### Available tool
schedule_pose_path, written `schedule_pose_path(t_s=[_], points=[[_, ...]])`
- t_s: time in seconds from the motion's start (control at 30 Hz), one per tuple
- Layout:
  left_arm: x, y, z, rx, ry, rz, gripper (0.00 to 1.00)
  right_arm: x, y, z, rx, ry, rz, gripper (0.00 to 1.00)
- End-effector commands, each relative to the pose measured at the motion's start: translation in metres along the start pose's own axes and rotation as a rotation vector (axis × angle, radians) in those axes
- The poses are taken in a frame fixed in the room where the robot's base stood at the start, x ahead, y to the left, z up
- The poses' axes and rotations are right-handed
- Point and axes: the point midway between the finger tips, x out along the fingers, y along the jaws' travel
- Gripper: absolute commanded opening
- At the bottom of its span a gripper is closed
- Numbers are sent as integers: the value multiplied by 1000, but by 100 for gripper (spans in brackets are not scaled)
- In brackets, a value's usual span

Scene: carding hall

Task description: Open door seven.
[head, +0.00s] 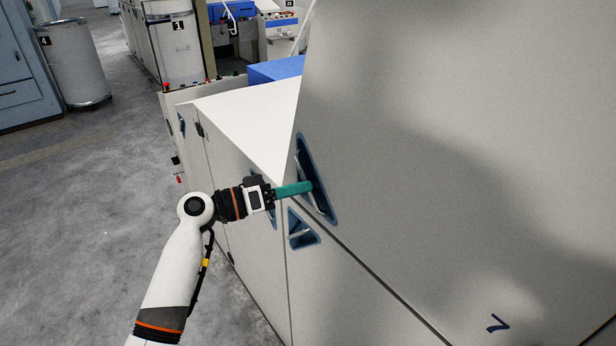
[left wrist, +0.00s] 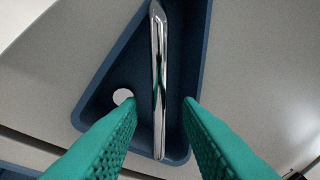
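Door seven (head: 420,150) is the large grey panel on the right of the head view, marked with a dark 7 (head: 497,324). It looks shut. Its handle is a chrome bar (left wrist: 158,70) inside a dark blue triangular recess (left wrist: 187,35), which also shows in the head view (head: 328,211). My left gripper (head: 307,187) has its green fingers at the recess. In the left wrist view the fingers (left wrist: 160,105) are apart, one on each side of the bar, with gaps between. My right gripper is in neither view.
Below the door is a lower grey panel (head: 340,300) with its own blue recessed handle (head: 302,230). A white-topped cabinet (head: 250,115) adjoins on the left. A bin marked 4 (head: 75,65) stands at far left. The concrete floor (head: 80,210) on the left is clear.

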Motion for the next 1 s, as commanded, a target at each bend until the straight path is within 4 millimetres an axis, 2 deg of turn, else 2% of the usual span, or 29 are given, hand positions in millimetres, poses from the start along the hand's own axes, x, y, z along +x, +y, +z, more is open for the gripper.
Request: schedule_pose_path(t_s=[0.1, 0.2, 0.57, 0.7, 0.77, 1.0], points=[[17, -1, 3, -2, -2, -1, 31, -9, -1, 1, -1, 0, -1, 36], [25, 0, 1, -1, 0, 1, 31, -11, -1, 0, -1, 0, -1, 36], [29, 1, 0, 0, -1, 2, 31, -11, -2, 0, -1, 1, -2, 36], [29, 1, 0, 0, -1, 2, 8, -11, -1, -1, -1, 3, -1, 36], [29, 1, 0, 0, -1, 2, 0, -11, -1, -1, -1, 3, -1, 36], [29, 1, 0, 0, -1, 2, 0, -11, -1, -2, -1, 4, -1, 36]])
